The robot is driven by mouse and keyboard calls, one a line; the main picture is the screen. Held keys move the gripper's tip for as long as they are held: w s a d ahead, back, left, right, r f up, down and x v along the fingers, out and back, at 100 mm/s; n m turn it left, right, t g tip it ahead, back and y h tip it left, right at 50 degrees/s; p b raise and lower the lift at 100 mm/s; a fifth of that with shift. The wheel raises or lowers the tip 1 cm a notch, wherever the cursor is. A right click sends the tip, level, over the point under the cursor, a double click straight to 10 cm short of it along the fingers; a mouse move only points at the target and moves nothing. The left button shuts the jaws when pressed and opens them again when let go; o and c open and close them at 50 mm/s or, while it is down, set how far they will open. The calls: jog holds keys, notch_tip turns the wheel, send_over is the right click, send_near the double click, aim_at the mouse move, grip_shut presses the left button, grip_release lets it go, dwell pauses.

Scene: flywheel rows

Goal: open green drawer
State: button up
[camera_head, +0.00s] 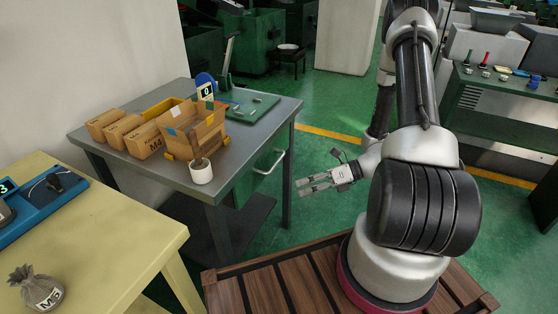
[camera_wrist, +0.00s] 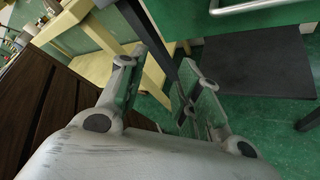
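The green drawer (camera_head: 256,178) is set under the top of the grey metal table and has a pale bar handle (camera_head: 270,163) on its front. It looks shut. In the wrist view, the green drawer front (camera_wrist: 184,18) is at the top, with its handle (camera_wrist: 250,6) at the upper edge. My gripper (camera_head: 304,186) is to the right of the handle and a little lower in the head view, apart from it. Its fingers (camera_wrist: 160,85) are spread with nothing between them.
A dark lower shelf (camera_wrist: 255,65) is under the drawer. A yellow table (camera_head: 100,235) stands at the left. Green floor (camera_head: 320,150) is clear beside the drawer.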

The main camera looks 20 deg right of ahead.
jog(key=w+f+m+t+h, duration=0.1)
jog(key=w+f+m+t, duration=0.25)
jog(key=w+m, duration=0.35)
jog(key=m+t+h, duration=0.2)
jog(key=m+t, duration=0.2)
jog(key=m, duration=0.4)
send_near(279, 158)
jog(key=w+a+f, duration=0.1)
jog(key=w, duration=0.1)
jog(key=x, duration=0.8)
jog(key=shift+s+a+f, duration=0.1)
jog(key=shift+s+a, duration=0.05)
jog(key=shift+s, duration=0.1)
jog(key=shift+c, duration=0.4)
grip_shut()
